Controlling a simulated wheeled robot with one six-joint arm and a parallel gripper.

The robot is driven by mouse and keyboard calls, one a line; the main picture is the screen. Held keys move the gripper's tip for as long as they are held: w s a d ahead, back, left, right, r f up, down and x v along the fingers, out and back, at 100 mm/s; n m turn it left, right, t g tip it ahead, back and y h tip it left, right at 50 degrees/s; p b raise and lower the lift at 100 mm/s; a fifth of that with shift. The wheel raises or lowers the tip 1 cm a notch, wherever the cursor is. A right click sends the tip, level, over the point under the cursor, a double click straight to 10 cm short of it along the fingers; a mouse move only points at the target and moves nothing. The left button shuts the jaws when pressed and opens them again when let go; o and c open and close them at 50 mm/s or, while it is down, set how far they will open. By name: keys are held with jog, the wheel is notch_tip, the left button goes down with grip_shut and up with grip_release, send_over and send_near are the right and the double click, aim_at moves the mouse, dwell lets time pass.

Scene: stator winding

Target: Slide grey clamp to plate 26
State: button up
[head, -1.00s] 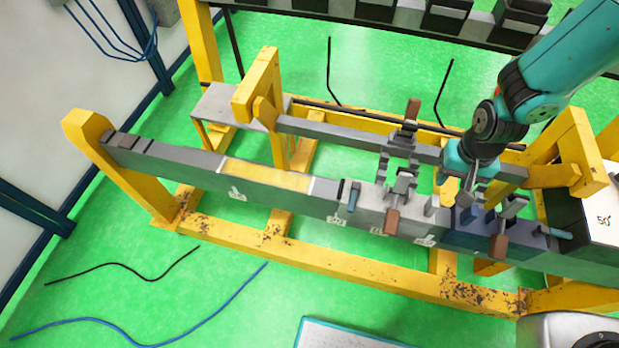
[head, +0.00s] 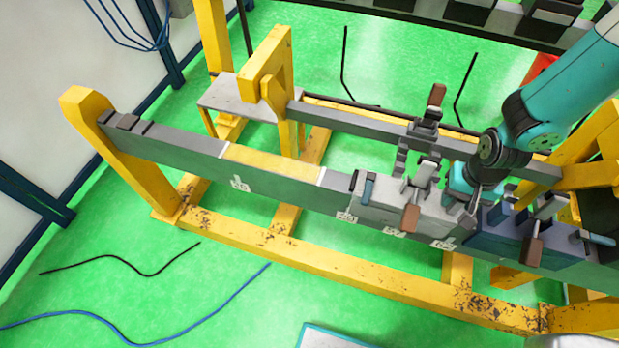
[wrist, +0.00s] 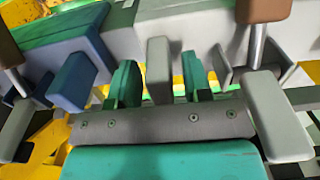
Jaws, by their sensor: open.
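The grey clamp (head: 425,213) sits on the long grey beam (head: 290,188), right of centre in the head view. It has a brown-handled lever and, in the wrist view, a grey upright peg (wrist: 158,70). My gripper (head: 468,208) is at the right end of the grey clamp. In the wrist view my gripper (wrist: 160,82) is open, with one teal finger on each side of the peg and visible gaps. White number tags (head: 240,184) hang along the beam; I cannot read which is 26.
A blue clamp (head: 510,238) sits on the beam just right of the grey clamp; it also shows at left in the wrist view (wrist: 80,82). A yellow frame (head: 350,272) carries the beam. The beam's left stretch is clear of clamps. Cables lie on the green floor.

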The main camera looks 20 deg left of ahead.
jog(key=shift+c, duration=1.4)
jog(key=shift+a, duration=0.1)
jog(key=b, duration=0.2)
send_near(379, 189)
jog(key=shift+f, duration=2.7)
jog(key=shift+a+b, duration=2.2)
jog(key=shift+a, duration=5.9)
